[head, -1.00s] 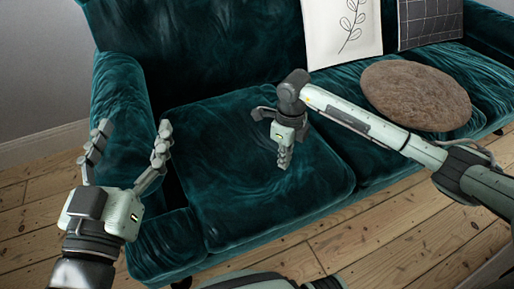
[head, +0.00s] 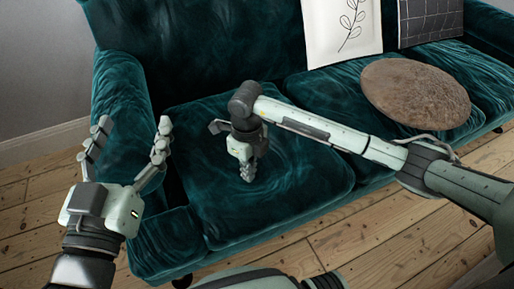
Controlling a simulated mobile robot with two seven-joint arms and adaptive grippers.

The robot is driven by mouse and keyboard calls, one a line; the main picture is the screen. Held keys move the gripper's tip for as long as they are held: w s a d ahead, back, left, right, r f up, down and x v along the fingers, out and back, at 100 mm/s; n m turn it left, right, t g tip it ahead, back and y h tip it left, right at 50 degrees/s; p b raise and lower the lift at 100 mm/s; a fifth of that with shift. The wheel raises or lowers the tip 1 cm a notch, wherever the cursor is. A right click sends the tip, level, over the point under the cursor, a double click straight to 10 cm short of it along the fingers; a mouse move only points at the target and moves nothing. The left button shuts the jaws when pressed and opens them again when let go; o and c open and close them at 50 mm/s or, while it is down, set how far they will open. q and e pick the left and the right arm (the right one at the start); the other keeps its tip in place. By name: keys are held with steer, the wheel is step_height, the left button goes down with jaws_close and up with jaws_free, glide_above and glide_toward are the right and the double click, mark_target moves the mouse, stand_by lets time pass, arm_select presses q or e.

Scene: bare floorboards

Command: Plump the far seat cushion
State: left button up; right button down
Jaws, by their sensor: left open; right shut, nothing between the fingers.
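The dark teal velvet sofa has a left seat cushion (head: 300,195) and a right seat cushion (head: 345,130), side by side. Which one counts as the far one is not clear from this view. My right gripper (head: 247,173) is shut and empty, pointing down over the middle of the left seat cushion. Its fingertips are at or close to the velvet; I cannot tell whether they press on it. My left gripper (head: 134,122) is open and empty, fingers up, in front of the sofa's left arm.
A round brown cushion (head: 415,92) lies on the right part of the seat. A white leaf-print pillow (head: 342,28) and a dark grid-pattern pillow (head: 430,20) lean on the backrest. Bare floorboards (head: 370,235) lie in front of the sofa.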

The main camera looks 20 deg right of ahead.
mark_target(250, 185)
steer(key=shift+f, duration=0.1)
steer(key=shift+f+b, duration=1.4)
steer(key=shift+f, duration=0.35)
steer(key=shift+r, duration=0.15)
steer(key=shift+r+p, duration=1.35)
steer(key=shift+r, duration=0.4)
steer(key=shift+f, duration=0.1)
